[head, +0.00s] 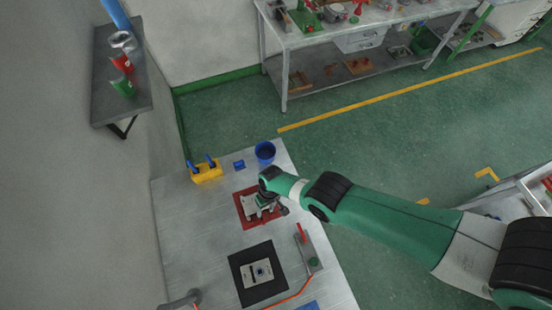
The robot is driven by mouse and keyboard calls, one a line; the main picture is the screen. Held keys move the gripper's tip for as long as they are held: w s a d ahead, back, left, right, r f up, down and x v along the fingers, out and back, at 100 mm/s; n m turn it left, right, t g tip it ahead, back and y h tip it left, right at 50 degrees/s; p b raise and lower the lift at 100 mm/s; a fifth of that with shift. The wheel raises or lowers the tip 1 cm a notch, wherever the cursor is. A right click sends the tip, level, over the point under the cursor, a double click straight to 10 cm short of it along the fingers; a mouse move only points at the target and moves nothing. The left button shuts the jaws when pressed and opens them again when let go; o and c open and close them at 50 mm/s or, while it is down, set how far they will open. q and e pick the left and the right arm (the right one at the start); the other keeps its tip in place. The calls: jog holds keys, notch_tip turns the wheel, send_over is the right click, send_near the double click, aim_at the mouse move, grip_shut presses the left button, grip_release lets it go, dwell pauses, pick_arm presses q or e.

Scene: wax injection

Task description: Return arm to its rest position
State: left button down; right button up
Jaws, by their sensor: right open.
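My right arm comes in from the right, green with black joints. It reaches over the metal-topped table (185,240). My right gripper (265,210) is open above the red mat (243,218), close to its surface. The gripper is small here, and whether it touches the mat cannot be told. The gripper and wrist hide part of the mat. My left gripper does not show.
Around the mat are a blue cup (265,152), a small blue block (239,165), a yellow holder (208,175) with blue-handled tools, a black mat (240,289) bearing a pale square plate (257,273), and a red-handled device (312,264) with an orange cord.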

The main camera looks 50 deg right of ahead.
jog(key=shift+a, duration=0.15)
dwell(0.4)
jog(key=w+r+n+t, duration=0.1)
jog(key=w+r+t, duration=0.6)
jog(key=w+r, duration=1.2)
jog(key=w+a+r+n+t, duration=0.1)
jog(key=w+r+t, duration=0.35)
jog(key=r, duration=0.85)
jog(key=w+r+n+t, duration=0.1)
jog(key=w+r+t, duration=0.3)
jog(key=r, duration=0.9)
jog(key=s+r+t, duration=0.2)
jog(key=s+r, duration=0.1)
jog(key=r, duration=0.8)
jog(key=s+r+t, duration=0.3)
jog(key=r, duration=0.7)
jog(key=s+d+r+n+t, duration=0.1)
jog(key=s+r+t, duration=0.6)
jog(key=s+r, duration=0.9)
jog(key=s+d, duration=0.1)
jog(key=s, duration=0.2)
jog(key=shift+s+d+r+n+h, duration=0.15)
jog(key=shift+s+r+n+h, duration=0.1)
jog(key=shift+s+n+h, duration=0.05)
